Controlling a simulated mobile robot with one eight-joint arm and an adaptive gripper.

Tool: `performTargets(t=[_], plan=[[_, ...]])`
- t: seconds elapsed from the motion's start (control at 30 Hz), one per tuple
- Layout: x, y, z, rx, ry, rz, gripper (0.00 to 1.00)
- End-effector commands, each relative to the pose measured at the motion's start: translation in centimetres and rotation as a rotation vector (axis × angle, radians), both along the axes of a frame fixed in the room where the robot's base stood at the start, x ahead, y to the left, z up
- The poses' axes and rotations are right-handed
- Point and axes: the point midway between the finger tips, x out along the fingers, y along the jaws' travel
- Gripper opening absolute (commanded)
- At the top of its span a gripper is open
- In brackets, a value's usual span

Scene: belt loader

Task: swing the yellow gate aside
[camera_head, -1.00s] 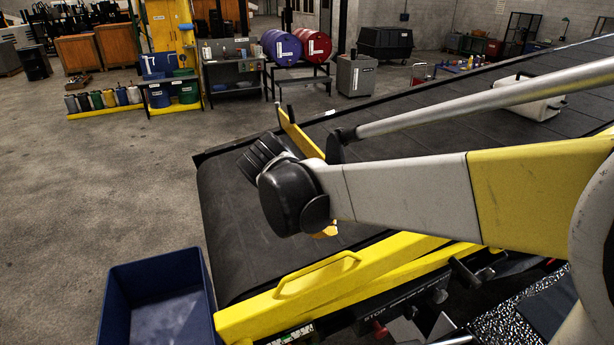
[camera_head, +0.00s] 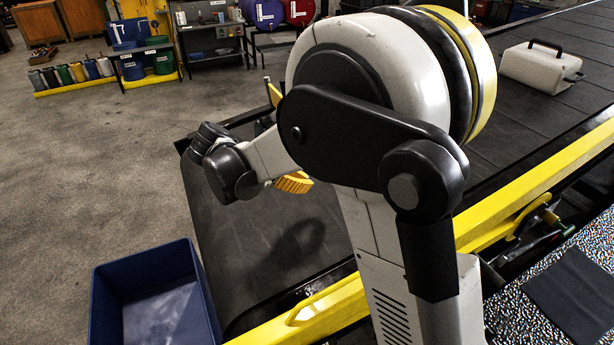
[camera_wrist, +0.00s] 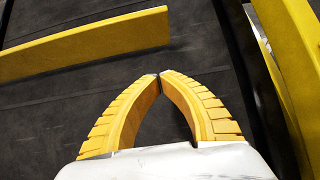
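The yellow gate shows in the wrist view as a flat yellow bar (camera_wrist: 90,43) over the dark belt at the upper left, its free end near top centre. In the head view only a short yellow piece of the gate (camera_head: 273,94) shows; my arm hides the rest. My gripper (camera_wrist: 160,75) has its two yellow ribbed fingers together at the tips, with nothing seen between them. It is over the belt, apart from the bar in the picture. In the head view part of my gripper (camera_head: 295,182) shows beneath my arm.
A yellow side rail (camera_head: 535,183) runs along the belt's near side. A white case with a black handle (camera_head: 540,68) lies on the belt (camera_head: 225,240) farther up. A blue bin (camera_head: 100,310) stands on the floor by the belt's end. The floor at left is open.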

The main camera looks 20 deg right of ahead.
Motion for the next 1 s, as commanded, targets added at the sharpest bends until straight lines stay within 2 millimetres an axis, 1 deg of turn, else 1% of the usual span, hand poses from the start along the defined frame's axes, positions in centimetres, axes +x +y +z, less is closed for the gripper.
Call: performTargets(t=[0.03, 0.1, 0.37, 0.4, 0.5, 0.6, 0.77, 1.0], plan=[[0.0, -0.9, -0.6, 0.0, 0.0, -0.004, 0.0], [0.1, -2.0, -1.6, 0.0, -0.002, -0.004, 0.0], [0.2, -6.2, -5.1, 0.001, -0.002, -0.004, 0.0], [0.2, -6.9, -4.7, 0.001, -0.002, -0.004, 0.0], [0.3, -8.3, -4.5, 0.001, -0.002, -0.003, 0.0], [0.3, -9.2, -4.4, 0.001, -0.002, -0.003, 0.0], [0.3, -9.8, -4.4, 0.001, -0.001, 0.0, 0.0], [0.3, -9.8, -4.4, 0.001, -0.001, 0.0, 0.0]])
